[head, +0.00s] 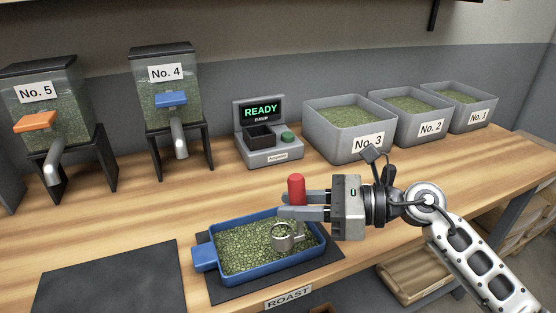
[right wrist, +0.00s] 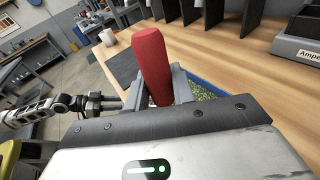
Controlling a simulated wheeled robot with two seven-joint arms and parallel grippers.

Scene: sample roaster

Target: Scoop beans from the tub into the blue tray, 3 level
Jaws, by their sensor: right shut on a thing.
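My right gripper (head: 287,204) is shut on the scoop's upright red handle (head: 297,188), which also shows between the fingers in the right wrist view (right wrist: 154,62). The scoop's small metal cup (head: 287,237) hangs below the fingers, over or at the beans in the blue tray; I cannot tell whether it touches them or holds any. The blue tray (head: 204,258) has green beans spread across it and sits on a dark mat. Grey tubs of green beans labelled No. 3 (head: 323,140), No. 2 (head: 397,128) and No. 1 stand behind. My left gripper (right wrist: 104,103) shows small in the right wrist view; its jaws are unclear.
A scale (head: 270,151) reading READY, with a black cup on it, stands left of the tubs. Dispensers No. 5 (head: 70,100) and No. 4 (head: 182,110) stand at the back left. A bare dark mat (head: 110,280) lies left of the tray. The front edge carries a ROAST label.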

